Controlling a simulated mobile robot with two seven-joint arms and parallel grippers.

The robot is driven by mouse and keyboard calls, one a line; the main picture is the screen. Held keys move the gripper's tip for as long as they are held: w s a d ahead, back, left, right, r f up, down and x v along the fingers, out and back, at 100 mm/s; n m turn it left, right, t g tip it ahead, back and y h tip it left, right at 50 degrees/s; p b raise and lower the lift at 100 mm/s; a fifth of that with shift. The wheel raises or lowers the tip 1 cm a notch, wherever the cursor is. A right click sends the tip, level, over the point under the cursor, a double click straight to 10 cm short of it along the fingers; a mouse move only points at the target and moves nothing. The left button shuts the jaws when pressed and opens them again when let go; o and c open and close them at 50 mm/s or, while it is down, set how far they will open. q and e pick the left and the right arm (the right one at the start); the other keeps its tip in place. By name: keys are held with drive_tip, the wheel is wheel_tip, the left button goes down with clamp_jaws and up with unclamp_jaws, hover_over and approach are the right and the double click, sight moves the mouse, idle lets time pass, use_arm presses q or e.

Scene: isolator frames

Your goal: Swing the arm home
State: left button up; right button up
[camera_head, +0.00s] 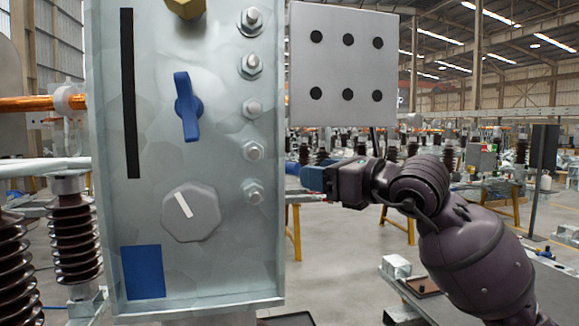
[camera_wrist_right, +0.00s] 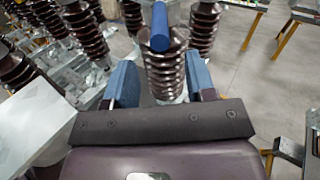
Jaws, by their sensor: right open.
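My right gripper (camera_head: 311,178) is just right of the grey metal cabinet in the head view, pointing left. In the right wrist view its two blue fingers (camera_wrist_right: 161,78) are spread apart with nothing clamped. A round blue bar or handle (camera_wrist_right: 160,28) points towards the wrist camera, centred above the gap between the fingers. A small blue piece (camera_head: 292,168) at the cabinet's right edge in the head view may be the same handle. The cabinet hides most of it, so I cannot tell what it joins. My left gripper is not in view.
The cabinet (camera_head: 225,140) fills the left centre, with a blue lever (camera_head: 187,106), a grey knob (camera_head: 191,212) and bolts. A pale plate with black dots (camera_head: 343,65) is beside it. Brown ribbed insulators (camera_head: 75,240) stand at left. One insulator (camera_wrist_right: 165,72) stands beyond my right fingers.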

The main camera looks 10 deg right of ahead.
sight(297, 170)
drive_tip(key=p+x, duration=0.1)
drive_tip(key=x, duration=0.6)
drive_tip(key=shift+w, duration=0.2)
clamp_jaws()
